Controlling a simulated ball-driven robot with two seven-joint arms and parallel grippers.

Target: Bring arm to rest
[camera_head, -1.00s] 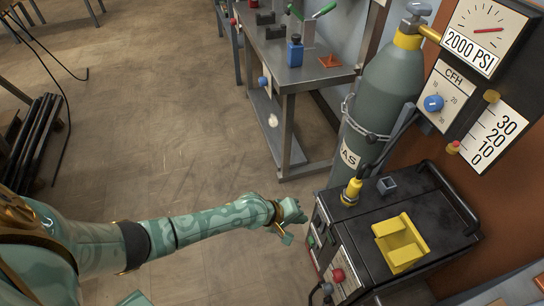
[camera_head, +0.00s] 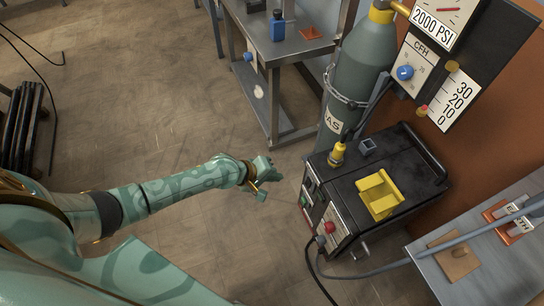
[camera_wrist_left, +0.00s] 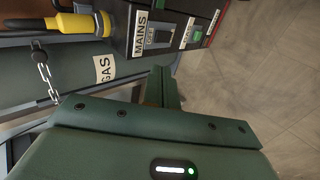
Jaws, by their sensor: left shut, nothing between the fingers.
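My left arm reaches in from the left in the head view, with its left gripper (camera_head: 262,190) at the end, shut and empty. It hangs above the floor just left of the black welding machine (camera_head: 400,160), apart from it. In the left wrist view the gripper's green fingers (camera_wrist_left: 165,88) show beyond the green gripper body, in front of the machine's front panel with its MAINS switch (camera_wrist_left: 157,38). My right gripper is not in either view.
A grey gas cylinder (camera_head: 366,65) stands chained behind the machine, below a gauge panel (camera_head: 430,70). A metal workbench (camera_head: 300,45) stands at the back. A grey table (camera_head: 470,260) with orange pieces is at lower right. A cable runs from the machine.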

